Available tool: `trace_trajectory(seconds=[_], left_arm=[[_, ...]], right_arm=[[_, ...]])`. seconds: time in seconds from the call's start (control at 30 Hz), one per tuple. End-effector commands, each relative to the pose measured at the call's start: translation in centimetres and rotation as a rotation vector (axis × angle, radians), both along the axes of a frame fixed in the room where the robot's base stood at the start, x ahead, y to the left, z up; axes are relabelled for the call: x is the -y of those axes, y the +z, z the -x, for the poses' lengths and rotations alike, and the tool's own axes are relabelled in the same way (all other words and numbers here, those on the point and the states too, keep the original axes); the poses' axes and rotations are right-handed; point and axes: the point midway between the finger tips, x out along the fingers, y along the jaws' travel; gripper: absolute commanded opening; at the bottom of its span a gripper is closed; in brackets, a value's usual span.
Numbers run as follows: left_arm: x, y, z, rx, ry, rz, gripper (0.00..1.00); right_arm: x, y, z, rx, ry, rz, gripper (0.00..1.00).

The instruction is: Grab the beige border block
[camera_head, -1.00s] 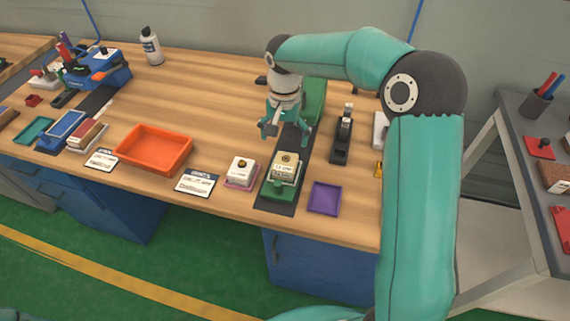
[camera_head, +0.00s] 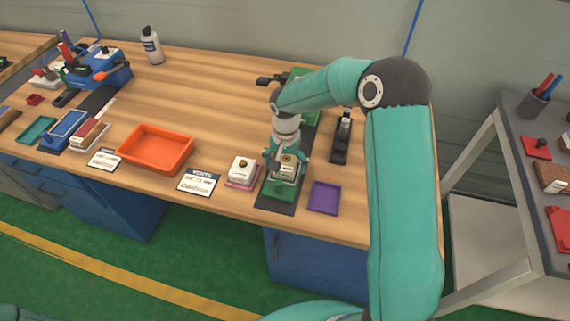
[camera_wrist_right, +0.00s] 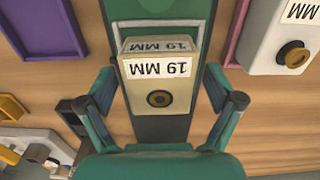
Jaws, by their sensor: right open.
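The beige border block (camera_head: 287,172) carries a "19 MM" label and a dark round knob. It sits on a green stand (camera_head: 280,190) near the table's front edge. In the right wrist view the block (camera_wrist_right: 158,85) stands upright between the spread fingers. My right gripper (camera_wrist_right: 160,92) is open around it, with a gap on each side. In the head view the right gripper (camera_head: 286,160) is directly over the block and hides part of it. My left gripper is not in view.
A white block (camera_head: 242,170) on a pink tray is just left of the stand. A purple tray (camera_head: 324,197) is to the right. A black stapler-like tool (camera_head: 342,138) stands behind the purple tray. An orange bin (camera_head: 156,150) is further left.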

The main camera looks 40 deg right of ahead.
Motion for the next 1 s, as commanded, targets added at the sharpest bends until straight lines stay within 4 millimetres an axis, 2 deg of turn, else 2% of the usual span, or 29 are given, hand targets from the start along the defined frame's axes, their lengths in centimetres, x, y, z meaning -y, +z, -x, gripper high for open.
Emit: trace_trajectory(seconds=[0.1,0.13,0.5,0.53,0.57,0.83,1.0], left_arm=[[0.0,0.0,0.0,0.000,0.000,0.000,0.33],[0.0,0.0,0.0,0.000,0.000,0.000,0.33],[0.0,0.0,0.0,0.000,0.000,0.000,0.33],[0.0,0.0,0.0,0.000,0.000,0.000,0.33],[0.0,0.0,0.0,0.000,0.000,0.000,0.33],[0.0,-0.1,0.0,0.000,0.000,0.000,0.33],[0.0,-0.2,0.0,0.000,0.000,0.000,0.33]], right_arm=[[0.0,0.0,0.0,0.000,0.000,0.000,0.92],[0.0,0.0,0.0,0.000,-0.001,0.000,0.88],[0.0,0.0,0.0,0.000,-0.001,0.000,0.27],[0.0,0.1,0.0,0.001,-0.001,0.001,0.25],[0.0,0.1,0.0,0.001,-0.001,0.001,0.19],[0.0,0.3,0.0,0.001,0.000,0.001,0.19],[0.1,1.3,-0.1,0.004,-0.001,0.002,0.19]])
